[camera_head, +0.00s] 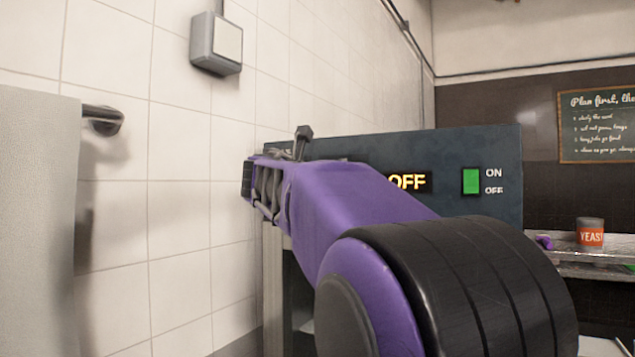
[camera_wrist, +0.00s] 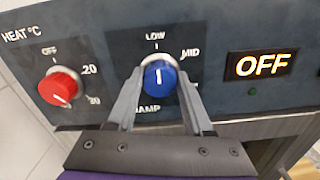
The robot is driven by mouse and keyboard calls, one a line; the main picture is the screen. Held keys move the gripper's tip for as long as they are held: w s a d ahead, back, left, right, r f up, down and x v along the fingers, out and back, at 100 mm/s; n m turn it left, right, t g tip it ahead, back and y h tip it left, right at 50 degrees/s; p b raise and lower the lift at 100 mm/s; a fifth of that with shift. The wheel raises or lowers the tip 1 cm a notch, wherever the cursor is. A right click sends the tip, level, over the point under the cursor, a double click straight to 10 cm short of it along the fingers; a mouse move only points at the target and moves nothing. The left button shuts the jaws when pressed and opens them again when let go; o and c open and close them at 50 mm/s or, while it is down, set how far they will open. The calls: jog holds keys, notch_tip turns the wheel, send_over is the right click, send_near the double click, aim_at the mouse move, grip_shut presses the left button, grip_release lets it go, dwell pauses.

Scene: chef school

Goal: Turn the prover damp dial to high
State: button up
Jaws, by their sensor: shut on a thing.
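The blue damp dial (camera_wrist: 159,79) is on the dark prover panel (camera_wrist: 215,35) in the wrist view. I cannot see a HIGH label; my right finger and the dial cover part of the panel there. My gripper (camera_wrist: 160,75) is shut on the blue dial, one finger on each side. In the head view my arm hides the dial, and the panel (camera_head: 350,149) shows behind the arm.
A red heat dial (camera_wrist: 60,87) sits left of the blue one. An OFF display (camera_wrist: 262,65) is to the right. The head view shows a green switch (camera_head: 471,181), a tiled wall (camera_head: 180,130) close on the left and a yeast tin (camera_head: 590,235) at right.

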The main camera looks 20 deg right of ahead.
grip_shut()
jog(key=shift+m, duration=0.3)
jog(key=m+b, duration=1.1)
jog(key=m, duration=1.2)
jog(key=shift+f, duration=0.2)
jog(key=shift+m, duration=0.3)
